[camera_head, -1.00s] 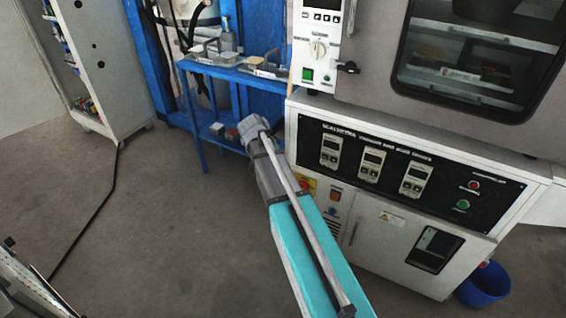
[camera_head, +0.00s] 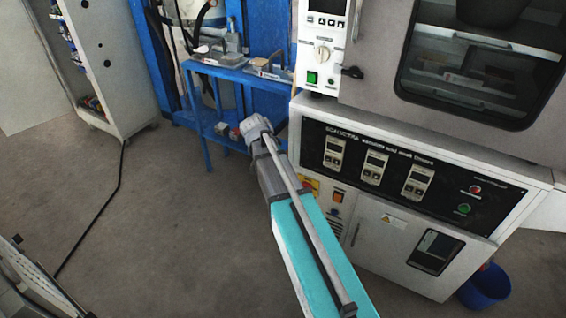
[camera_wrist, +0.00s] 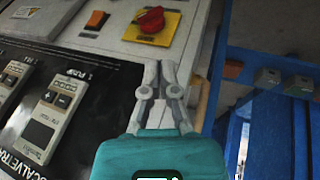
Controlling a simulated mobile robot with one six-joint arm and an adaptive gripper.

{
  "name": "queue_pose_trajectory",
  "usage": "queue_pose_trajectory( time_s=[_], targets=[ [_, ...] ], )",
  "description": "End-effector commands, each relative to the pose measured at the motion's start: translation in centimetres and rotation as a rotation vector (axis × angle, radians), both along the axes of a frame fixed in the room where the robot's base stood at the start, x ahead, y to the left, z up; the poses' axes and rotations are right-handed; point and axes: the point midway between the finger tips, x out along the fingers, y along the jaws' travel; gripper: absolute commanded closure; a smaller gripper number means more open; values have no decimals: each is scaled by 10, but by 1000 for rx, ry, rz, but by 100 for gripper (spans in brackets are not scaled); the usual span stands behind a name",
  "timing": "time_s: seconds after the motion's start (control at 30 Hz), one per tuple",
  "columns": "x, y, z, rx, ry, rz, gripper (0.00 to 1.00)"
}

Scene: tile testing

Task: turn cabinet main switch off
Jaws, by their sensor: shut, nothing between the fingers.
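The cabinet main switch is a red rotary knob (camera_wrist: 151,20) on a yellow square plate (camera_wrist: 165,36), set in the cabinet's pale front panel. It is near the top of the wrist view, upright and whole. In the head view its yellow plate (camera_head: 313,184) shows only in part beside my arm. My gripper (camera_wrist: 160,67) is shut and empty. In the wrist view its fingertips lie just below the plate in the picture, apart from the knob as far as I can tell. The fingers are not clearly visible in the head view.
An orange rocker switch (camera_wrist: 96,20) sits beside the main switch. A black panel with timers (camera_head: 374,165) spans the cabinet's upper front. A blue rack (camera_head: 203,130) stands close on the cabinet's left. Grey floor (camera_head: 170,230) is open at the left, with a black cable on it.

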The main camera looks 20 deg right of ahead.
Motion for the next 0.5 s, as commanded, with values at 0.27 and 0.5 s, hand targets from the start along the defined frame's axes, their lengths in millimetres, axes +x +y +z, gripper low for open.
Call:
queue_pose_trajectory(
  time_s=[0.27,0.5],
  targets=[
    [-56,41,-11,166,81,274,100],
    [-113,87,-18,344,132,618,100]
  ],
)
